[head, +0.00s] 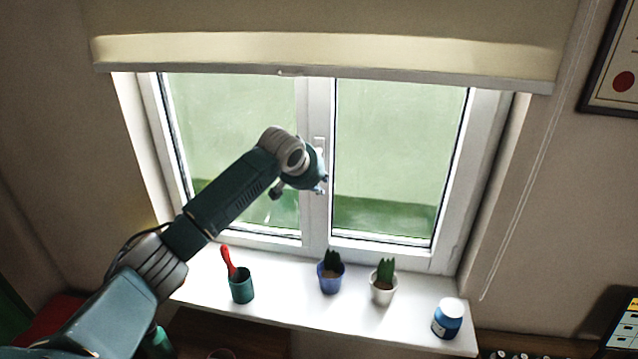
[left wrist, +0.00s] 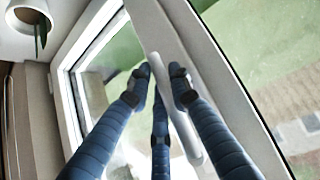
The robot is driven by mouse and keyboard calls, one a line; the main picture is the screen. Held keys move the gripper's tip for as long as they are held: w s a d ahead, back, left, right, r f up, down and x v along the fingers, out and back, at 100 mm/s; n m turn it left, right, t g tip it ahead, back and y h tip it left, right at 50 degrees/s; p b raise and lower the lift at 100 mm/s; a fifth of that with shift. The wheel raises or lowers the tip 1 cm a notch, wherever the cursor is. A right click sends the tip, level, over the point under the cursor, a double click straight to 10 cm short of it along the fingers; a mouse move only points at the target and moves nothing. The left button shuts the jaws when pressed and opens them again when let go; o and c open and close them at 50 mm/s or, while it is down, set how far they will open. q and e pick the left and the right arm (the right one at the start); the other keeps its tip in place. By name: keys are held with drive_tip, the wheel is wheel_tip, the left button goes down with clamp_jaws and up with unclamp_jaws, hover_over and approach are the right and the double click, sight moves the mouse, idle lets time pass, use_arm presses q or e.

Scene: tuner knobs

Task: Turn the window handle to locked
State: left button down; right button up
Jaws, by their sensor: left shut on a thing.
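The window handle (head: 320,145) is pale and sits on the middle upright of the white window frame. Only part of it shows in the head view, because my gripper covers its lower part. In the left wrist view the handle (left wrist: 189,136) is a long light bar running roughly along the frame member. My left gripper (head: 322,184) is at the handle, its dark blue fingers (left wrist: 161,79) on both sides of the bar and shut on it. My right gripper is not in view.
The white sill (head: 290,303) below holds a teal cup (head: 241,288) with a red-handled tool, a blue plant pot (head: 330,281), a white plant pot (head: 383,290) and a blue jar (head: 448,319). A cream blind (head: 320,50) hangs above. The right pane is unobstructed.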

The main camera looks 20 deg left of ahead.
use_arm(q)
drive_tip(key=c, duration=1.6)
unclamp_jaws()
drive_tip(key=shift+o, duration=0.3)
